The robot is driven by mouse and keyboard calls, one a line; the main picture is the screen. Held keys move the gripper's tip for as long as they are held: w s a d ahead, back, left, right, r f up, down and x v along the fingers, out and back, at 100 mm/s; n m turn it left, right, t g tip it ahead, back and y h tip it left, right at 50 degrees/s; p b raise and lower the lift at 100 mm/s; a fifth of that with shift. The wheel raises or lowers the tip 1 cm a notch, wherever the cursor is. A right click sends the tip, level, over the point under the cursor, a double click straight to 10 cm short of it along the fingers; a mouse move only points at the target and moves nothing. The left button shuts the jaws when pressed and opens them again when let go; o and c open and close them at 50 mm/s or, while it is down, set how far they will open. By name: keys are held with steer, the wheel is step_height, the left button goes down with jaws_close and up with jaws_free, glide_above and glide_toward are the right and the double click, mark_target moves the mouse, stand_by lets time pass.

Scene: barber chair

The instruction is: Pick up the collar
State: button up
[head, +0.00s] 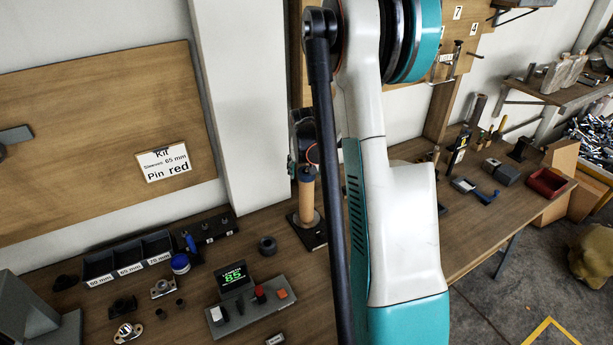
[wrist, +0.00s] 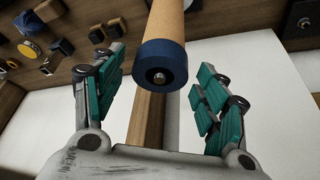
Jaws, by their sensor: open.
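A dark blue collar-like ring (wrist: 160,52) sits around the near end of a tan wooden post (wrist: 180,18) in the wrist view, with a metal bolt head at its centre. My gripper (wrist: 162,64) is open, one teal-padded finger on each side of the ring, with a visible gap on both sides.
A control box with a green display (head: 234,278) and buttons stands in front of the post. Labelled bins (head: 128,262) and small parts are to the left. A white pillar (head: 240,110) rises behind. My arm hides part of the bench to the right.

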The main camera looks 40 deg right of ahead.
steer(key=shift+f, duration=0.25)
steer(key=c, duration=1.1)
steer(key=shift+c, duration=0.2)
steer(key=shift+r, duration=0.15)
step_height(320, 180, up, 20)
steer(key=p, duration=0.2)
steer(key=shift+p, duration=0.4)
